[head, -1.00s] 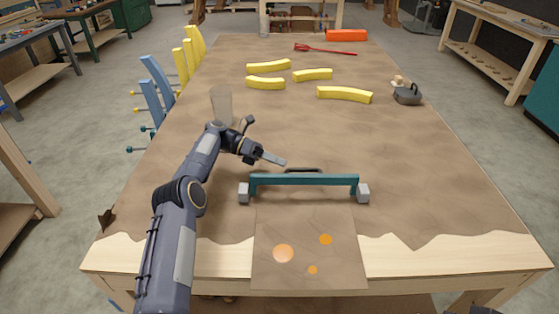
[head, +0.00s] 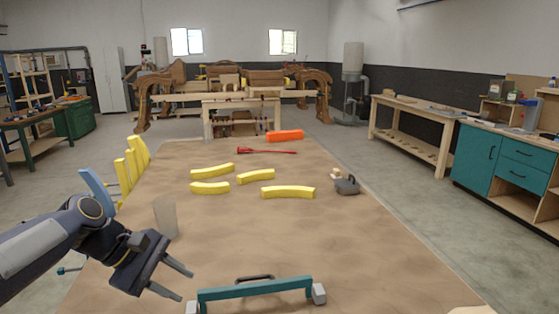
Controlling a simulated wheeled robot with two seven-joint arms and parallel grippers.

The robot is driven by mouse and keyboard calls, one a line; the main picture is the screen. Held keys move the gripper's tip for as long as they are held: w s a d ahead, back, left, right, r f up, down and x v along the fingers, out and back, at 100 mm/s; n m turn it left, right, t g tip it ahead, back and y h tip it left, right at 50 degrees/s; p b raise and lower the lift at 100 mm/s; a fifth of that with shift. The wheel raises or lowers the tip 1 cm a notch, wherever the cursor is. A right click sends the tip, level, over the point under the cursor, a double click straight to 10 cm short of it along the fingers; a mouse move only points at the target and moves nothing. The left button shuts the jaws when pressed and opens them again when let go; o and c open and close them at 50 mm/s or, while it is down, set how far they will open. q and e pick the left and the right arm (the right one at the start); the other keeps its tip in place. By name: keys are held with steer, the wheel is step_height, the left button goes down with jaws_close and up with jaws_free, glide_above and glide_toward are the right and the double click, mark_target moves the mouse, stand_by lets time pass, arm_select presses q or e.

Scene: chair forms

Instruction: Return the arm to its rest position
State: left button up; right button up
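My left gripper (head: 179,281) is in the lower left of the head view, above the table. Its two fingers are spread apart with nothing between them. The arm comes in from the left edge, and the gripper points right and toward the near side. The teal bar tool with grey end blocks (head: 255,289) lies on the table to the right of the fingers, apart from them in the picture. My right gripper is not in view.
The brown-covered table (head: 300,230) holds several yellow curved pieces (head: 288,191), a red tool (head: 266,151), an orange block (head: 285,136) and a grey hand tool (head: 347,185). A translucent cup (head: 165,217) stands near the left arm. Yellow slats (head: 133,165) line the left edge.

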arm_select(q)
steer(key=s+f+m+t+y, duration=0.1)
steer(key=s+f+m, duration=0.4)
steer(key=s, duration=0.6)
steer(key=s+f+m+t+y, duration=0.2)
steer(key=s+f+m, duration=0.3)
steer(key=s, duration=0.6)
steer(key=shift+a+m+y, duration=0.3)
steer(key=shift+m+y, duration=0.1)
steer(key=shift+m, duration=0.1)
